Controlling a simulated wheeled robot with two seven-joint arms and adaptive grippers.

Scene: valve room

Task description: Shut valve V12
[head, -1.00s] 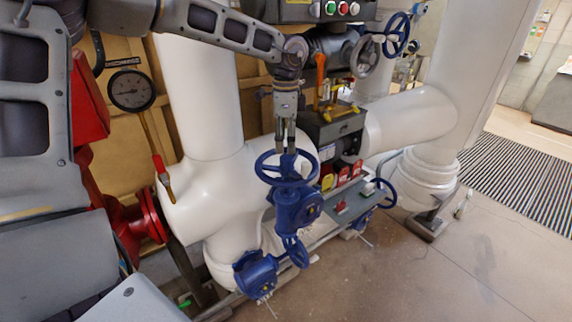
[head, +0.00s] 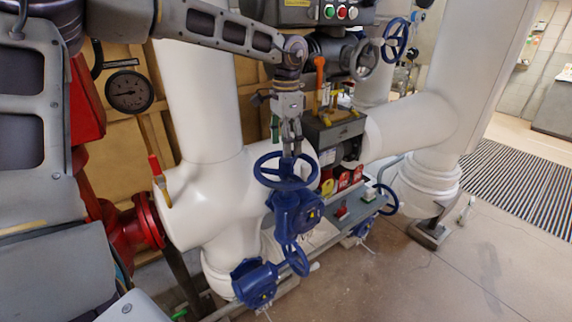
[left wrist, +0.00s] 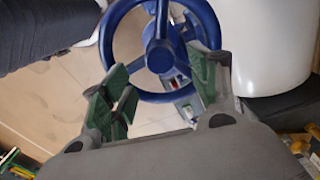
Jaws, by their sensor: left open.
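A blue handwheel (head: 285,171) with spokes sits on top of a blue gear housing (head: 297,211) in the middle of the head view. I cannot read any V12 label on it. My left gripper (head: 291,150) points down just above the wheel's far side. In the left wrist view the blue wheel (left wrist: 160,47) lies between and beyond the open fingers (left wrist: 158,88), which have green pads. No wheel part is clamped. I cannot tell from these views if the fingertips touch the rim. My right gripper is not in view.
Other blue handwheels show lower down (head: 295,259), at the right (head: 381,198) and at the top (head: 396,38). A white pipe (head: 205,110) stands behind. A grey tray (head: 345,205) with red and yellow tags is beside the valve.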

